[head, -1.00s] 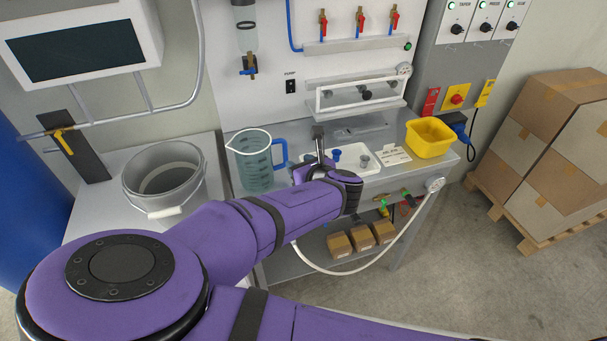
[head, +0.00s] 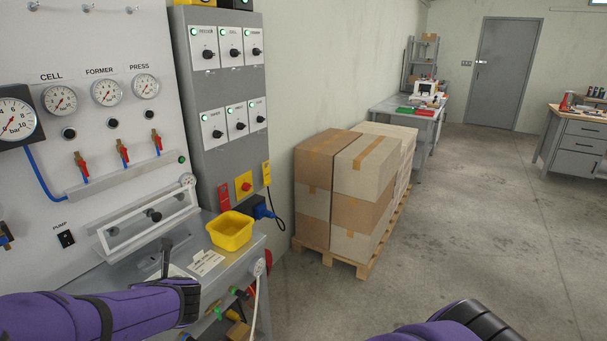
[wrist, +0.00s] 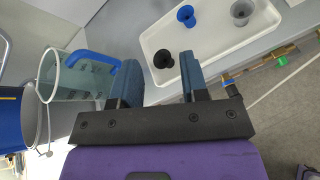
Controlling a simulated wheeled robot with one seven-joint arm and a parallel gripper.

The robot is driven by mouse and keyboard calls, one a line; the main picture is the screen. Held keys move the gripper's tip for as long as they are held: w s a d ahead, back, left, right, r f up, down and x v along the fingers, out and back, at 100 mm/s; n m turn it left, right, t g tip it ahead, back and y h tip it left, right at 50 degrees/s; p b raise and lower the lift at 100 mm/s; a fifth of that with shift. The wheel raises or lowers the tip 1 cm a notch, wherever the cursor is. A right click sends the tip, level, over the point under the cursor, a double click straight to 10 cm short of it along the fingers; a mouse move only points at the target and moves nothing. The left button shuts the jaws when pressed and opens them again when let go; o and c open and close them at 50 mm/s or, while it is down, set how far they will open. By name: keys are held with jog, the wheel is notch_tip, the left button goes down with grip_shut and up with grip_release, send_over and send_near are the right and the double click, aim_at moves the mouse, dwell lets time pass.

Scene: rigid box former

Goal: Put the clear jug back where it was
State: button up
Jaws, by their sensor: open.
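The clear jug (wrist: 76,82) shows on the left of the wrist view, with a blue handle (wrist: 98,58) and a wide rim. It stands beside my gripper (wrist: 159,62), left of the left finger. The gripper's two blue-grey fingers are spread apart with nothing between them. The handle's end comes close to the left finger; I cannot tell whether they touch.
A white tray (wrist: 215,68) with black, blue and grey small parts lies beyond the fingers. A yellow bin (head: 230,231) stands at the bench's right end, near a white card (head: 207,262). Stacked boxes (head: 347,187) stand on a pallet to the right. Open floor lies beyond.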

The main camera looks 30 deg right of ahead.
jog(key=s+d+r+m+g+h, duration=0.1)
jog(key=d+r+m+g+h, duration=0.1)
jog(key=d+r+m, duration=0.7)
jog(key=s+d+r+m+g+h, duration=0.15)
jog(key=d+r+m, duration=0.35)
jog(key=d+m, duration=0.85)
jog(key=s+d+r+m+g, duration=0.2)
jog(key=s+d+r+m, duration=0.5)
jog(key=s+d+r, duration=0.4)
jog(key=s+d+r+m+h, duration=0.1)
jog(key=s+r+m, duration=0.2)
jog(key=s, duration=0.4)
jog(key=s+d+r+m, duration=0.1)
jog(key=s+r+m, duration=0.2)
jog(key=s, duration=0.5)
jog(key=shift+r+m+h, duration=0.35)
jog(key=shift+r, duration=0.1)
jog(key=shift+g, duration=0.25)
